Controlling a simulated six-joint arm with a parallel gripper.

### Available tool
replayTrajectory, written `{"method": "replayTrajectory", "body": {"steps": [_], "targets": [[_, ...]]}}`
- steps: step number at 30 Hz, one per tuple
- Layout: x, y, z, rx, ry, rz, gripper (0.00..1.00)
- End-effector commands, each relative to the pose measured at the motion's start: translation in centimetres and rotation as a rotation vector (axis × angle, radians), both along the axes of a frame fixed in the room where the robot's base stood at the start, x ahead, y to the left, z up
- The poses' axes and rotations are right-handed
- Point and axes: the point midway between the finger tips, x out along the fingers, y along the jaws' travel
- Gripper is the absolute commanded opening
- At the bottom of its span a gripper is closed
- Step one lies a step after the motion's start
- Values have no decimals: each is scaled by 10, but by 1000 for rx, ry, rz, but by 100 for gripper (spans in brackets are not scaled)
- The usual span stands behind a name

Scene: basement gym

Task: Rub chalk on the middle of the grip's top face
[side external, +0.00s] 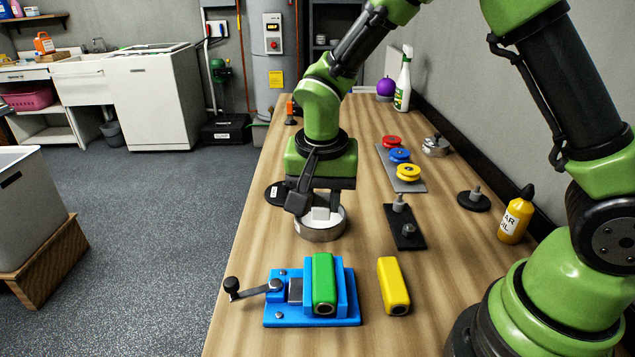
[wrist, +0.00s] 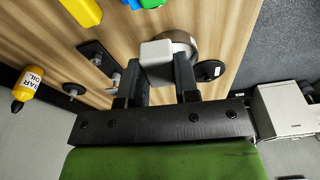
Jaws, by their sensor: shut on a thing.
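My gripper (side external: 313,203) is shut on a white chalk block (side external: 320,213). In the wrist view the chalk (wrist: 156,51) sits between the two black fingers (wrist: 157,76). The chalk overlaps a round metal bowl (side external: 320,235) in the side view; whether it is inside or just above the rim is hard to tell. A green grip (side external: 323,279) lies clamped in a blue vise (side external: 274,310) in front of my gripper, its top face bare to view. A yellow grip (side external: 393,283) lies loose on the bench to the right of the vise.
The vise's crank handle (side external: 232,286) sticks out left. A black plate with pegs (side external: 404,236), a spool rack (side external: 408,186) and a yellow oil bottle (side external: 515,216) stand to the right. A black disc (side external: 273,192) lies behind the bowl. Bench between bowl and vise is clear.

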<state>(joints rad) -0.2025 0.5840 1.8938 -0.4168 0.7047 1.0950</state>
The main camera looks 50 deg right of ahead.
Motion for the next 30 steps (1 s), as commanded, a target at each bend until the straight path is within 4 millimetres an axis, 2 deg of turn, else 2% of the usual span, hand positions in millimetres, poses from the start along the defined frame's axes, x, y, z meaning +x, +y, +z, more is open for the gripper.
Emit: {"method": "replayTrajectory", "body": {"steps": [8,28,30], "targets": [[-7,3,-9,0,2,0,10],[-6,3,-68,0,2,0,10],[-7,3,-81,-2,5,0,10]]}}
